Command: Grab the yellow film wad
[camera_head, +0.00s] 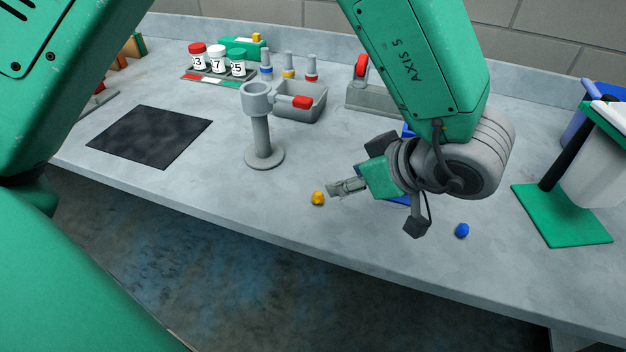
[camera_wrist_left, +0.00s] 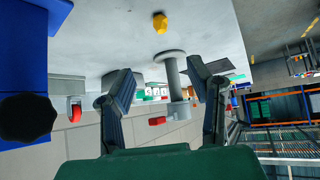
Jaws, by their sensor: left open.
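The yellow film wad (camera_head: 318,198) lies on the grey worktop near its front edge. It also shows near the top of the left wrist view (camera_wrist_left: 160,22), beyond the fingertips and not between them. My left gripper (camera_head: 340,188) is just to the right of the wad in the head view, its fingers pointing left. In the left wrist view its two fingers are spread apart (camera_wrist_left: 160,80) with nothing held. My right gripper is not in view.
A grey post stand (camera_head: 263,135) with a cup stands behind the wad. A blue wad (camera_head: 461,230) lies to the right, near a green-based stand (camera_head: 565,228). A black mat (camera_head: 150,135) lies at the left. The worktop around the yellow wad is clear.

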